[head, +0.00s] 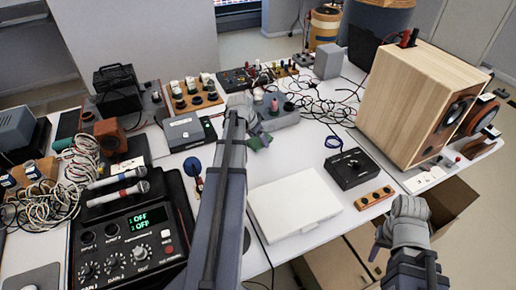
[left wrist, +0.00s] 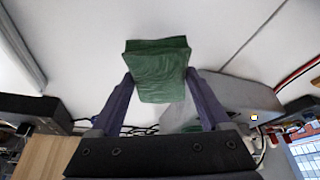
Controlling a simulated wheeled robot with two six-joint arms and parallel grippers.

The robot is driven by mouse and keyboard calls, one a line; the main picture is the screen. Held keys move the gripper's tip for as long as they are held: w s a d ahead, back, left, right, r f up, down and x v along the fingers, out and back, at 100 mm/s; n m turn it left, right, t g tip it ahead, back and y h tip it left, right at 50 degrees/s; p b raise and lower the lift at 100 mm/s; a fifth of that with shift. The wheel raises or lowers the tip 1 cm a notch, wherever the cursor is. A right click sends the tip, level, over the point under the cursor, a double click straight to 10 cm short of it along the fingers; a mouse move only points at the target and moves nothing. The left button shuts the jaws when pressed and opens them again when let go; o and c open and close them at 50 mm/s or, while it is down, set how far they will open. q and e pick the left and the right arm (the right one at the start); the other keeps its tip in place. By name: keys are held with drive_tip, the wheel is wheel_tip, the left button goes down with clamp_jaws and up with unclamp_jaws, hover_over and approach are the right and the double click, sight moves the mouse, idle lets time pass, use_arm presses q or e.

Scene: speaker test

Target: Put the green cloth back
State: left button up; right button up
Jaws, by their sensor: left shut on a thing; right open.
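The green cloth (left wrist: 158,62) is a folded square pad between the two purple fingers of my left gripper (left wrist: 160,88) in the left wrist view. The fingers are shut on its sides. In the head view my left gripper (head: 258,132) is over the middle of the table, and a small dark green part of the cloth (head: 259,142) shows below it. My wrist hides the rest. I cannot tell whether the cloth touches the table. My right gripper (head: 379,244) is open and empty past the table's front right edge.
A white flat case (head: 294,203) lies in front of the left gripper. A black box (head: 351,168) with a knob and a large wooden speaker (head: 410,105) are to the right. Cables (head: 318,108) and a grey block (head: 283,118) lie behind. A mixer (head: 128,246) with microphones is at left.

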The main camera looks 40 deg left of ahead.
sight(255, 141)
use_arm(q)
drive_tip(key=shift+f+b, duration=1.65)
drive_tip(key=shift+f, duration=0.2)
drive_tip(key=shift+f, duration=0.2)
drive_tip(key=o, duration=1)
drive_tip(key=shift+r, duration=0.1)
drive_tip(key=shift+o, duration=0.2)
drive_tip(key=shift+s+r+p, duration=0.1)
drive_tip(key=shift+r+p, duration=0.25)
drive_tip(key=shift+r, duration=0.1)
drive_tip(key=p+v, duration=1)
drive_tip(key=v, duration=0.1)
drive_tip(key=shift+r, duration=0.2)
